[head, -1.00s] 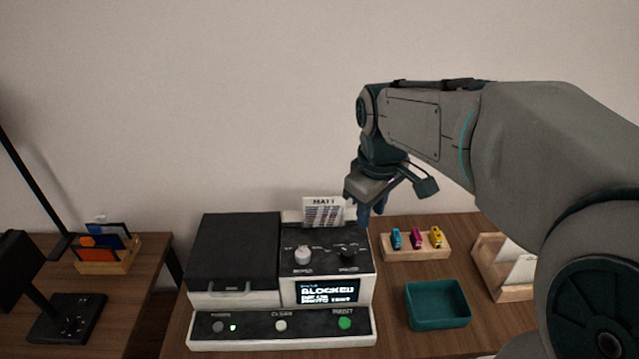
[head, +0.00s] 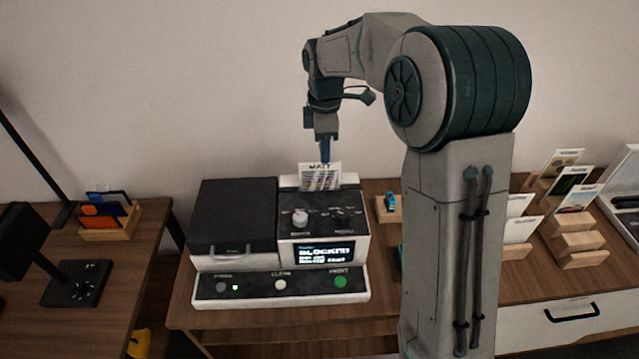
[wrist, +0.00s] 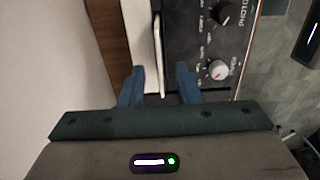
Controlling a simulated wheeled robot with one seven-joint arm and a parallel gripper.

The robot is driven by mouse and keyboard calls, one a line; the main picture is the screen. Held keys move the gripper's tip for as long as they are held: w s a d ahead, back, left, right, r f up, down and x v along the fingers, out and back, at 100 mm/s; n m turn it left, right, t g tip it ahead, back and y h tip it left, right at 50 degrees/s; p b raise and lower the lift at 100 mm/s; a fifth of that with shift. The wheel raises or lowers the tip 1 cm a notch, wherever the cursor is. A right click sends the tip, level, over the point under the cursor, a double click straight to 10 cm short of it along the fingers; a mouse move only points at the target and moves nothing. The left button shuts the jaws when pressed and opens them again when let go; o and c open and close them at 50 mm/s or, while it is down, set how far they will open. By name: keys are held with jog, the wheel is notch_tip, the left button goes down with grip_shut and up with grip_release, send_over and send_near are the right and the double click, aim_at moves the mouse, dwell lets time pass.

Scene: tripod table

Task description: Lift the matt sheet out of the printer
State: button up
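The matt sheet (head: 320,177), a white card headed "MATT" with printed lines, stands upright in the slot at the back of the printer (head: 232,262). My gripper (head: 325,153) points down at the sheet's top edge in the head view. In the wrist view, my gripper (wrist: 160,84) is open, with one blue finger on each side of the sheet's thin white edge (wrist: 159,50). Gaps show between the sheet and both fingers. The printer screen (head: 323,252) reads "BLOCKED", with smaller text below. The sheet's lower part is hidden in the printer.
Two knobs (head: 300,217) stand on the printer's top, just in front of the sheet. A wooden block with a blue item (head: 391,203) is to the right, partly behind my arm. Card stands (head: 575,222) are farther right. The wall is close behind.

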aim_at(320, 169)
jog(key=shift+a+f+p, duration=0.25)
jog(key=shift+f+p, duration=0.1)
jog(key=shift+f, duration=1.45)
jog(key=shift+a+f+p, duration=0.2)
jog(key=shift+f+p, duration=0.15)
jog(key=shift+f, duration=1.4)
grip_shut()
